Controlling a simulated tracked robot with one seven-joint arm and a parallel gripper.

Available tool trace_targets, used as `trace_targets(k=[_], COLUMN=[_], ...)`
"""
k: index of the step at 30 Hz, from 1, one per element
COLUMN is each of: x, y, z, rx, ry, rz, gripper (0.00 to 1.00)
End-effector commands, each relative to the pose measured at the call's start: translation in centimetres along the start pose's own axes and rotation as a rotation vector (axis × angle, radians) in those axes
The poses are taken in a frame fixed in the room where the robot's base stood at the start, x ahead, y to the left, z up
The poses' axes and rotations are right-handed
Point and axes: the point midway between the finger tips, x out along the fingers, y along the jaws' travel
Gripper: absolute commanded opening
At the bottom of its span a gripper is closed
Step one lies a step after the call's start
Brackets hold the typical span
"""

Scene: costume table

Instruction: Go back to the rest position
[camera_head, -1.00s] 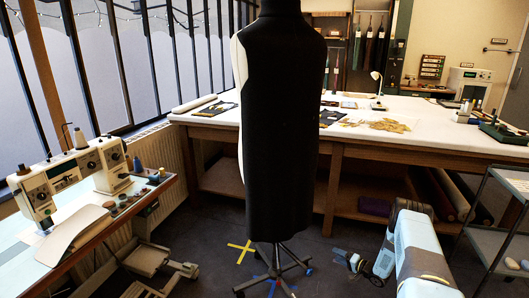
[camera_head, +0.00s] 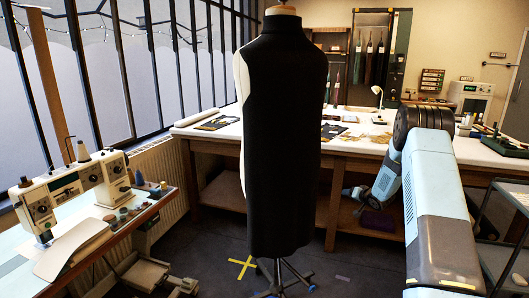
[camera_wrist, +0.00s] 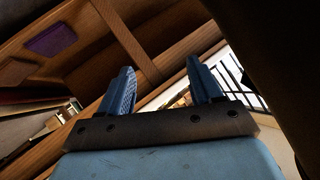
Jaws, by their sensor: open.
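My gripper (camera_head: 350,191) is at the end of my folded arm, to the right of the dress form in the head view and in front of the big table's lower part. In the wrist view its two blue fingers (camera_wrist: 160,78) stand apart with nothing between them. My arm rises at the right of the head view, bends at a dark joint and reaches back down to the left. The gripper is empty; whether it touches the table frame I cannot tell.
A black dress form (camera_head: 282,140) stands close ahead in the middle. A white-topped table (camera_head: 460,150) spans the back. A sewing machine (camera_head: 70,190) sits on a side table at the left. A dark trolley (camera_head: 503,225) stands at the right edge. A purple folded thing (camera_wrist: 50,40) lies on the lower shelf.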

Motion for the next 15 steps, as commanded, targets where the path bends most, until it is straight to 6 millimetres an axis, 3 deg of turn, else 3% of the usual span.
trace_targets(k=[1,6,15], x=[-1.2,-5.0,-12.9], y=[-1.2,-4.3,-9.7], z=[-1.6,-5.2,-9.8], rx=[-0.020,-0.075,-0.153], ry=[0.008,0.016,0.010], rz=[0.022,0.103,0.233], gripper=[0.64,0.64,0.64])
